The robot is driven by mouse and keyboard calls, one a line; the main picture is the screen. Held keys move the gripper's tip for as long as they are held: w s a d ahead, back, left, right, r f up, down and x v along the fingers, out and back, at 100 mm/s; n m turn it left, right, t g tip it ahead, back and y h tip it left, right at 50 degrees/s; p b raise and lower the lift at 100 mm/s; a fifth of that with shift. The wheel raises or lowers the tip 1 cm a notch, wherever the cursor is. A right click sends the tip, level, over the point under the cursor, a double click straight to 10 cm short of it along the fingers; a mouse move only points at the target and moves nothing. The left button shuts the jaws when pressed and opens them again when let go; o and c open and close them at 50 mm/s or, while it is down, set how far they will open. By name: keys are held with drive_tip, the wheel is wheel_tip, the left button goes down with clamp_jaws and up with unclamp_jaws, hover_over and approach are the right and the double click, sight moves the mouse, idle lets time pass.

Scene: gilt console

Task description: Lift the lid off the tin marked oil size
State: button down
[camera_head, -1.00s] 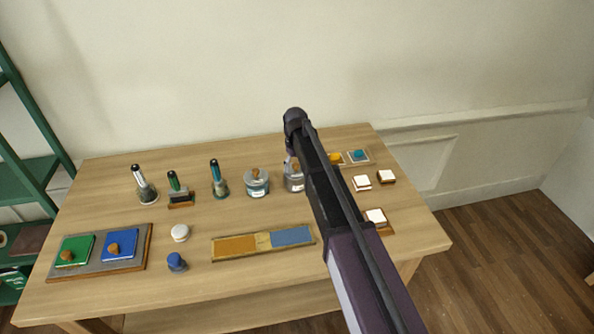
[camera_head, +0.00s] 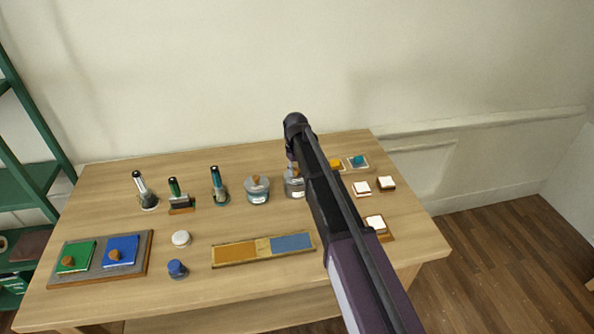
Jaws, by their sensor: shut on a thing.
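Two grey tins with pale labels stand side by side near the middle of the table. The left tin (camera_head: 257,191) has a lid with a brown knob and stands clear of my arm. The right tin (camera_head: 294,187) is partly hidden behind my arm. The labels are too small to read, so I cannot tell which says oil size. My gripper (camera_head: 291,167) points down at the top of the right tin and is shut on its lid. The fingers are small and partly covered. I see no clear gap between lid and tin.
Left of the tins stand several brushes in holders (camera_head: 219,187). In front lie a tray with orange and blue panels (camera_head: 263,262), a white knob (camera_head: 181,239), a blue jar (camera_head: 177,268) and a board with green and blue books (camera_head: 140,273). White-topped blocks (camera_head: 375,223) lie right of my arm.

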sight(296, 169)
drive_tip(key=shift+r+p, duration=1.4)
drive_tip(key=shift+r, duration=0.15)
drive_tip(key=s+d+r+p, duration=0.1)
drive_tip(key=s+d, duration=0.2)
drive_tip(key=s, duration=1.2)
drive_tip(key=shift+s+d, duration=0.15)
drive_tip(key=shift+s, duration=0.2)
drive_tip(key=shift+d, duration=0.15)
